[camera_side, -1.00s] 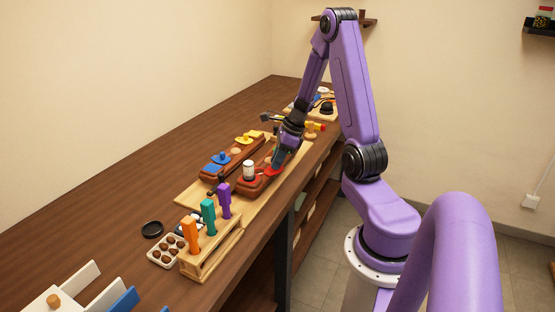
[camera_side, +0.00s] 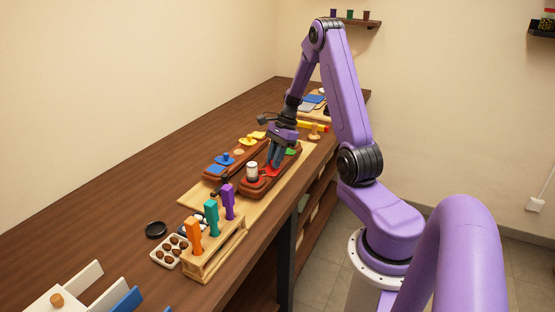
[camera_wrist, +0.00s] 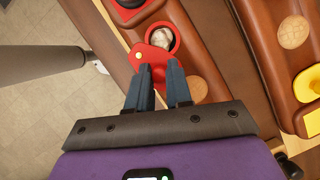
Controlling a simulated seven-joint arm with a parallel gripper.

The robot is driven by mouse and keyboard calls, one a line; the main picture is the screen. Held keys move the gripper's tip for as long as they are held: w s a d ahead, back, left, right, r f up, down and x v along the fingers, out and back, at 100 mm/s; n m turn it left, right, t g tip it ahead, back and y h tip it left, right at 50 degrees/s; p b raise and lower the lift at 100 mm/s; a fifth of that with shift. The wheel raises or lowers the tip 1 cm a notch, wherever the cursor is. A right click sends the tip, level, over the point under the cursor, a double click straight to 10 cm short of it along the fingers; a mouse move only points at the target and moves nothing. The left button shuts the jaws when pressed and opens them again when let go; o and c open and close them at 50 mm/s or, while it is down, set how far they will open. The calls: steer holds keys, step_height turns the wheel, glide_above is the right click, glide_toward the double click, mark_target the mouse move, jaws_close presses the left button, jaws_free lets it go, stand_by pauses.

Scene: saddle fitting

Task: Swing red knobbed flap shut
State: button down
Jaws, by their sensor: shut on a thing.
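The red flap (camera_wrist: 147,58) lies on the long brown block (camera_wrist: 209,70), beside a round red-rimmed opening (camera_wrist: 174,28). A pale, roundish thing (camera_wrist: 162,38) shows inside that opening, which the flap leaves largely uncovered. A small round pivot shows on the flap's left part. My gripper (camera_wrist: 160,70) is shut on the flap's knob, which the fingers hide. In the side view, my gripper (camera_side: 272,164) reaches down to the red flap (camera_side: 268,171) on the nearer block (camera_side: 261,186).
A green flap (camera_side: 290,152) is just beyond my gripper. A parallel block (camera_side: 232,163) has blue and yellow flaps. A wooden rack (camera_side: 213,252) holds orange, teal and purple pieces. Bare table lies left.

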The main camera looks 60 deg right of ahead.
steer(key=n, duration=0.1)
steer(key=w+n+g, duration=0.1)
steer(key=n, duration=0.1)
steer(key=shift+a, duration=0.2)
steer(key=n, duration=0.1)
steer(key=n+g, duration=0.1)
steer(key=n, duration=0.1)
steer(key=w+a+n, duration=0.1)
steer(key=shift+g, duration=0.4)
steer(key=n, duration=0.2)
steer(key=a+n+g, duration=0.1)
steer(key=shift+w+n, duration=0.3)
steer(key=shift+n, duration=0.1)
steer(key=shift+a+n+g+h, duration=0.2)
steer(key=shift+n+g, duration=0.1)
steer(key=shift+n, duration=0.4)
steer(key=shift+a+n+g+h, duration=0.2)
steer(key=shift+n+g, duration=0.1)
steer(key=shift+n, duration=0.4)
steer(key=c, duration=1)
jaws_free()
steer(key=shift+c, duration=0.2)
steer(key=v, duration=1.7)
steer(key=shift+r, duration=0.2)
